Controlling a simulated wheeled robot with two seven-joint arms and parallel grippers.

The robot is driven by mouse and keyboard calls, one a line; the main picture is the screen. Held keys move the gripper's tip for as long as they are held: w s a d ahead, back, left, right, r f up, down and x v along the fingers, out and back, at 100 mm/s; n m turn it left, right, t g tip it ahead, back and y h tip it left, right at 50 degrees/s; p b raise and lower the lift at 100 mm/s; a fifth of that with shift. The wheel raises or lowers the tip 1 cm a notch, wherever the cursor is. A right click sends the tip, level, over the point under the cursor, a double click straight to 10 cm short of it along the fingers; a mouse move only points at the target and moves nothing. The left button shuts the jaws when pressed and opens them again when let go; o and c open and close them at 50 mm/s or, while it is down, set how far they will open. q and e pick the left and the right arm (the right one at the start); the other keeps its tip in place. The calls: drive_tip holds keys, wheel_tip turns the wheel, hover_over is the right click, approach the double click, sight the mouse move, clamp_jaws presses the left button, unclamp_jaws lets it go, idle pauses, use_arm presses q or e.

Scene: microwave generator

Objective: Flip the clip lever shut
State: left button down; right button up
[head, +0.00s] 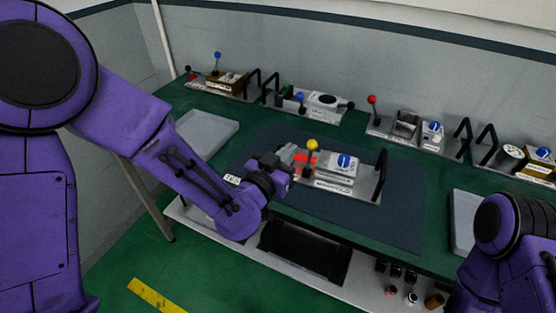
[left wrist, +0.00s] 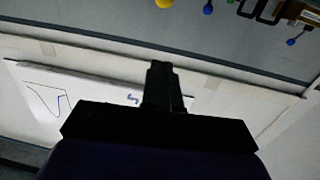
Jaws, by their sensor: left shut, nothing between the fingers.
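The fixture (head: 340,189) in the middle of the dark mat carries a red part (head: 304,159), a lever with a yellow ball (head: 312,145), a white block with a blue top (head: 345,162) and a black handle (head: 380,174). The yellow-ball lever stands roughly upright; I cannot tell whether this is the clip lever. My left gripper (head: 287,160) is at the left end of the fixture, near the red part; contact is unclear. In the left wrist view its fingers (left wrist: 162,85) are together and empty. My right arm shows at the right, but its gripper is out of view.
More fixtures with ball levers line the back, including a red-ball lever (head: 372,100) and a blue-ball lever (head: 300,97). A grey tray (head: 205,133) lies left and another tray (head: 464,222) right. The dark mat (head: 400,222) is clear right of the fixture.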

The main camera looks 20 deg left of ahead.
use_arm(q)
drive_tip(key=s+r, duration=0.1)
drive_tip(key=s+a+p, duration=0.1)
drive_tip(key=s, duration=0.1)
drive_tip(key=shift+r, duration=0.4)
drive_tip(key=shift+d, duration=0.1)
